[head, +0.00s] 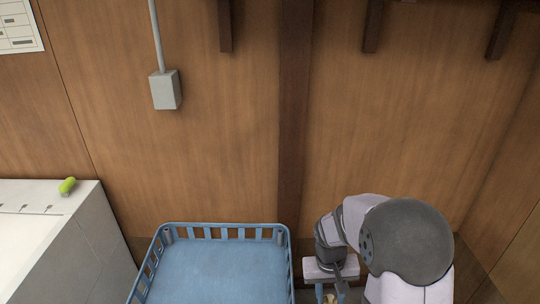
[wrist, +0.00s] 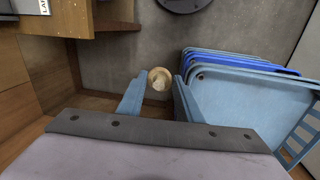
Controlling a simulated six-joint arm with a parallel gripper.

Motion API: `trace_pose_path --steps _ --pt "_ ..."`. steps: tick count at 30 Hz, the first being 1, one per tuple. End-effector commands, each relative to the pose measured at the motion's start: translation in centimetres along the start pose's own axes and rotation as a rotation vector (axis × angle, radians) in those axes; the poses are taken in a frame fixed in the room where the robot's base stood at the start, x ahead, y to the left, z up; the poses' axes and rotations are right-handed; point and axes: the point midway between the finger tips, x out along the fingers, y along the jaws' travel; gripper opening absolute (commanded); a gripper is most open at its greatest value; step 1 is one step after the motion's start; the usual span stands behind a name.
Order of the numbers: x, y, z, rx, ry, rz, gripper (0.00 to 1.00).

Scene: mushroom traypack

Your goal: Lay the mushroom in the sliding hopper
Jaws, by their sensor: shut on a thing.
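My gripper (wrist: 157,100) shows two blue fingers in the wrist view, closed on a small pale tan mushroom (wrist: 160,78). The mushroom's round face shows between the fingertips. In the head view, my gripper (head: 331,292) is at the bottom edge, right of the blue crate, with part of the mushroom (head: 330,298) between the fingers. The arm and the frame edge hide much of this area. I cannot make out the sliding hopper with certainty in either view.
A blue slatted crate (head: 165,238) stands left of my gripper. In the wrist view, stacked blue trays (wrist: 232,60) lie to the right. A white-topped counter (head: 30,225) with a small green object (head: 68,186) is at far left. A wooden wall (head: 200,150) stands behind.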

Motion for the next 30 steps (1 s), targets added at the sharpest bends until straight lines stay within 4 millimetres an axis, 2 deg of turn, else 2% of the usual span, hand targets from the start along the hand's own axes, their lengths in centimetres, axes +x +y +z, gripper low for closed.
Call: trace_pose_path --steps 3,8,14,17,20,23,30 --pt "-0.4 -1.2 0.0 -0.034 0.004 0.000 0.21" --pt "-0.5 -1.6 0.0 -0.045 0.005 0.000 0.21" --pt "-0.4 -1.3 0.0 -0.036 0.004 0.001 0.21" --pt "0.0 -0.3 0.0 -0.009 0.001 0.001 0.21" --pt "0.6 1.5 0.0 0.042 -0.005 0.001 0.21" --pt "1.4 4.2 0.2 0.117 -0.015 0.002 0.21" --pt "3.7 13.1 2.2 0.371 -0.047 0.003 0.21"
